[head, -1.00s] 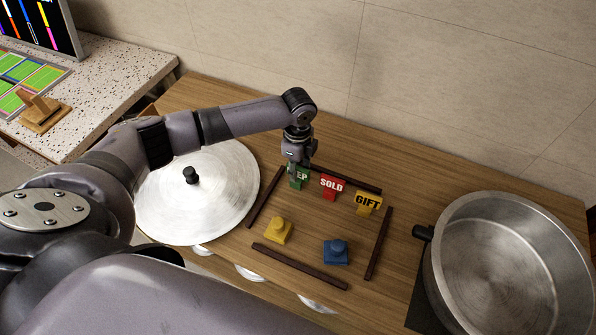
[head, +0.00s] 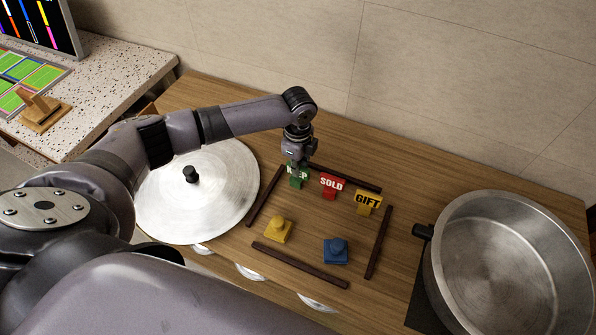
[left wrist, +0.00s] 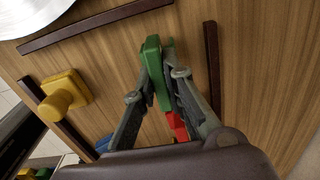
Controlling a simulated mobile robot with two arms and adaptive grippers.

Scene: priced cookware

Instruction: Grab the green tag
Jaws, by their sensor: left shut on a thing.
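The green tag (head: 298,180) stands on the wooden counter at the left end of a row of tags, its lettering partly covered by my gripper. My left gripper (head: 297,164) reaches down on it from above. In the left wrist view, the fingers (left wrist: 157,75) are closed on both sides of the green tag (left wrist: 152,52). Beside it stand the red SOLD tag (head: 332,185) and the yellow GIFT tag (head: 368,202). The red tag (left wrist: 177,127) shows partly behind a finger in the wrist view. My right gripper is not in view.
Dark wooden strips (head: 378,243) frame the tag area. A yellow knobbed block (head: 278,229) and a blue one (head: 336,251) stand inside it. A round metal lid (head: 215,205) lies to the left, a large steel pot (head: 510,265) stands to the right.

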